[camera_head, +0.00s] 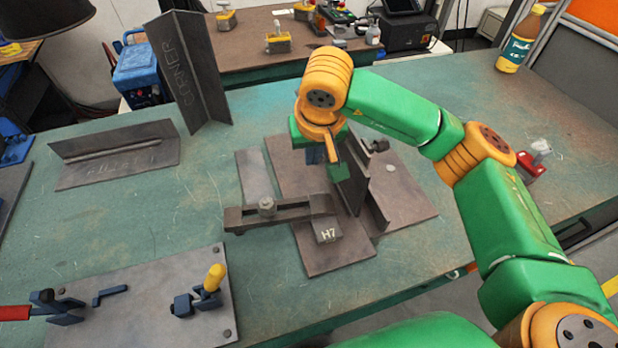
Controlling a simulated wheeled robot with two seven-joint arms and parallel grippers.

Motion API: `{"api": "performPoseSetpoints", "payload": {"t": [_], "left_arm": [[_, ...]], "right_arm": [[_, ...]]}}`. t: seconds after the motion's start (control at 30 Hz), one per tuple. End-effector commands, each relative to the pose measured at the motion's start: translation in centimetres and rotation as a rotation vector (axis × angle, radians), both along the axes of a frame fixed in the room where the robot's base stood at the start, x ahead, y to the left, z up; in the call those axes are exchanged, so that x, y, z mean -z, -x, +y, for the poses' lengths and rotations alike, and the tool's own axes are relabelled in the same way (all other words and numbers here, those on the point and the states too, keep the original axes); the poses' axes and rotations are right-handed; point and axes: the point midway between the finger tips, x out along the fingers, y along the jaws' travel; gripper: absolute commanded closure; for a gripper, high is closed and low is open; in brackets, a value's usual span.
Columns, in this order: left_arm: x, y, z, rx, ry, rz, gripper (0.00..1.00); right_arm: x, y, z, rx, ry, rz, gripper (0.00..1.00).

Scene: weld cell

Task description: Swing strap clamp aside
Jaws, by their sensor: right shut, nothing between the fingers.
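The strap clamp (295,209) is a dark flat bar with a bolt and nut (267,206) near its left part. It lies roughly left to right, and its right end reaches over the brown base plate (330,262) by the block marked H7 (326,232). My right gripper (333,172) is shut and empty, pointing down above the fixture, behind the strap's right end and beside an upright dark plate (352,188). Its fingertips are partly hidden, so I cannot tell whether they touch anything. My left gripper is not in view.
An angled plate (378,207) stands right of the gripper. A grey plate with toggle clamps (150,300) lies front left. Welded angle pieces (115,160) and a tall corner piece (190,70) stand back left. The bench (440,95) is clear at back right; a bottle (520,40) stands beyond.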

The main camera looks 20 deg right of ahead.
Motion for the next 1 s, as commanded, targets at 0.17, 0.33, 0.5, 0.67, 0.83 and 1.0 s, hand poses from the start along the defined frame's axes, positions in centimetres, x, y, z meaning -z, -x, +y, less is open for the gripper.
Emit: {"api": "performPoseSetpoints", "payload": {"t": [0.17, 0.33, 0.5, 0.67, 0.83, 1.0], "left_arm": [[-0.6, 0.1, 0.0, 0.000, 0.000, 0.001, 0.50], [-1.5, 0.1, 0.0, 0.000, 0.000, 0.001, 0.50], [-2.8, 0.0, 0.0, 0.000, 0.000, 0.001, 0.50], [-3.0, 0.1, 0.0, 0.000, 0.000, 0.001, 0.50], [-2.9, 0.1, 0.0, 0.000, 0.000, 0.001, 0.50], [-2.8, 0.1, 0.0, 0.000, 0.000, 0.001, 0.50]], "right_arm": [[3.7, -1.2, -0.1, 0.003, 0.000, 0.008, 1.00], [6.3, -1.7, -0.2, -0.001, 0.000, 0.005, 1.00], [6.2, 0.8, 0.1, 0.000, 0.000, 0.003, 1.00], [6.4, 1.7, 0.2, 0.002, -0.001, 0.002, 1.00], [6.5, 1.8, 0.2, 0.003, -0.001, 0.001, 1.00], [6.5, 1.7, 0.2, 0.003, -0.001, 0.001, 1.00]]}}
